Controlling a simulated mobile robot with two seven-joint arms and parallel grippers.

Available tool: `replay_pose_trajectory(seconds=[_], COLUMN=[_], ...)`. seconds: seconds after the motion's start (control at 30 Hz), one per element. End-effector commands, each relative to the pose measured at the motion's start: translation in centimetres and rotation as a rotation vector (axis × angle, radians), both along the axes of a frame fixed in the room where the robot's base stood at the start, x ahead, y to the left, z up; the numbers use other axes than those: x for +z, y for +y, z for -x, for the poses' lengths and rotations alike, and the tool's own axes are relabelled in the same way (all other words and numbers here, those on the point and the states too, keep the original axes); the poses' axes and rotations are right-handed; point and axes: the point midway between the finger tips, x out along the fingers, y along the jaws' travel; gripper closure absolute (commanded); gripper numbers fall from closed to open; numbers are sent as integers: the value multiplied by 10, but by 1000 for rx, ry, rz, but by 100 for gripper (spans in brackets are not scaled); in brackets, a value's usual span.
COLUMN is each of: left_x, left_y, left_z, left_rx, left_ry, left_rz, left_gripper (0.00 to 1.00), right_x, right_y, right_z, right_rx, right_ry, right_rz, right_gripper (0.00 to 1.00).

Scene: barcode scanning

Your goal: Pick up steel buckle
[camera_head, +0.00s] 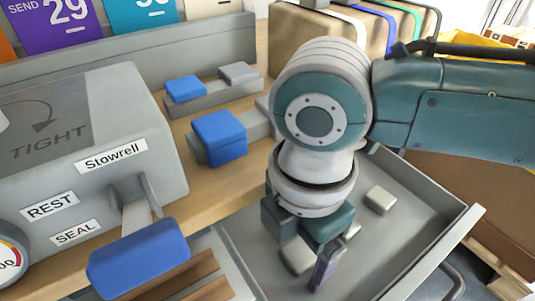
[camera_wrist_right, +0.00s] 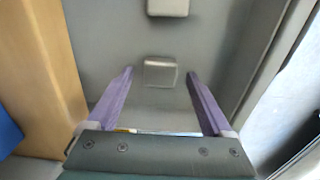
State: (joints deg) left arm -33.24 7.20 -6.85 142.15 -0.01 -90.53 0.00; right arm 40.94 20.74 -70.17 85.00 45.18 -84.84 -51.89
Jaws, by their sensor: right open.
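Small pale grey blocks, which look like steel buckles, lie in a grey tray (camera_head: 440,240). One buckle (camera_head: 380,200) lies clear near the tray's back right. Another buckle (camera_head: 297,257) is partly hidden by my right gripper (camera_head: 322,266), and a third piece shows behind the finger. In the right wrist view, my right gripper's purple fingers are open and empty. A buckle (camera_wrist_right: 160,72) shows between the fingertips in that view, apart from both. Another buckle (camera_wrist_right: 167,7) is at the top edge. My left gripper is not in view.
A grey machine (camera_head: 120,110) with a blue-ended lever (camera_head: 138,258) stands at the left. Blue-topped blocks (camera_head: 219,138) sit on the wooden bench left of my arm. The tray has raised walls (camera_head: 455,235). Brown boxes (camera_head: 315,30) stand behind.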

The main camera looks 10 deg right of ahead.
Motion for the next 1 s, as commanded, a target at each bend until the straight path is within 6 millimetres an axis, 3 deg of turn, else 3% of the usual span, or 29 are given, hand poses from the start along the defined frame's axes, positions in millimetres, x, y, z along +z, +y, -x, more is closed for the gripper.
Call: replay_pose_trajectory(seconds=[0.07,0.8,1.0], left_x=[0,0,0], left_y=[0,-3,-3], left_z=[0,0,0], left_rx=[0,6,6], left_ry=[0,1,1], left_rz=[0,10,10], left_gripper=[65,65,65], right_x=[0,1,1], right_y=[0,0,0], right_z=[0,0,0], right_rx=[0,0,0], right_ry=[0,0,0], right_rz=[0,0,0], right_gripper=[17,100,100])
